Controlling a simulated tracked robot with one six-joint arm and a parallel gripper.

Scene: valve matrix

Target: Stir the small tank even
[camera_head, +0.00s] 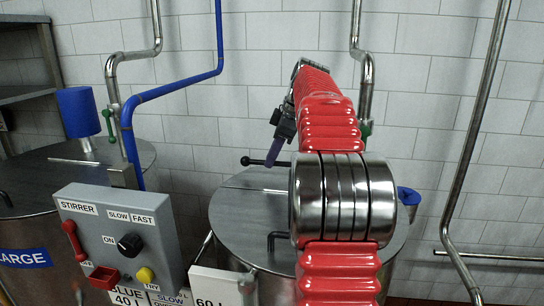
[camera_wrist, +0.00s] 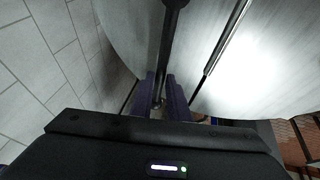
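The small tank (camera_head: 240,215) is a round metal tank with a grey lid, partly hidden behind my red arm. A black bar with a ball end (camera_head: 247,161) stands out sideways above its lid. My gripper (camera_head: 275,150) has purple fingers and is at this bar, above the lid's back left. In the wrist view the dark bar (camera_wrist: 166,45) runs between the two fingers (camera_wrist: 162,92). I cannot tell whether they grip it. The grey stirrer box (camera_head: 120,235) at the front left has a black knob (camera_head: 130,245), a red lever (camera_head: 74,240) and a yellow button (camera_head: 145,275).
The large tank (camera_head: 25,228) with a blue cylinder (camera_head: 78,112) on top stands at the left. A blue pipe (camera_head: 180,84) and several metal pipes, including one at the right (camera_head: 476,130), run along the white tiled wall (camera_head: 430,90).

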